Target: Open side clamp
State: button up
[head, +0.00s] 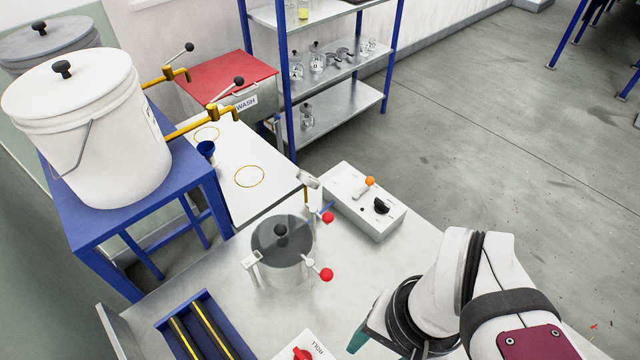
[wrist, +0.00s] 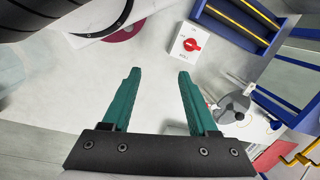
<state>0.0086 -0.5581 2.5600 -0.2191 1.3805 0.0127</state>
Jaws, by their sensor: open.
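A metal pot with a grey lid and black knob (head: 281,240) stands on the steel table. It also shows in the wrist view (wrist: 235,105), right of my fingers. A metal clamp with a red ball handle (head: 325,274) sits on the pot's right side. A second red ball handle (head: 327,217) is just behind it, by a small post. A light bracket (head: 252,263) is on the pot's left side. My gripper (wrist: 158,74) is open and empty, apart from the pot. In the head view only one teal finger (head: 358,337) shows, to the lower right of the pot.
A control box with an orange-tipped lever and black knob (head: 365,200) stands behind the pot. A blue roller rack (head: 205,330) and a red-knobbed switch box (head: 303,350) are in front. Bare table lies between gripper and pot.

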jog(key=shift+s+f+n+g, duration=0.15)
jog(key=shift+n+g, duration=0.15)
jog(key=shift+n, duration=0.1)
jog(key=shift+c, duration=1.4)
jog(key=w+a+f+m+t+h, duration=0.1)
jog(key=a+f+m+t+h, duration=0.2)
jog(key=m, duration=0.9)
jog(key=w+a+f+m+t+h, duration=0.2)
jog(key=a+f+m+t+h, duration=0.2)
jog(key=m, duration=0.8)
jog(key=w+a+f+m+t+h, duration=0.2)
jog(key=a+m+t, duration=0.4)
jog(key=m, duration=0.5)
jog(key=shift+w+a+f+m+t+h, duration=0.1)
jog(key=shift+a+f+m+t+h, duration=0.2)
jog(key=shift+t+h, duration=0.4)
jog(key=shift+w+f+m+t+h, duration=0.1)
jog(key=shift+f+t+h, duration=0.3)
jog(key=shift+t+h, duration=0.3)
jog(key=x, duration=1.5)
jog(key=shift+w+d, duration=0.2)
jog(key=shift+w, duration=0.05)
jog(key=shift+c, duration=0.3)
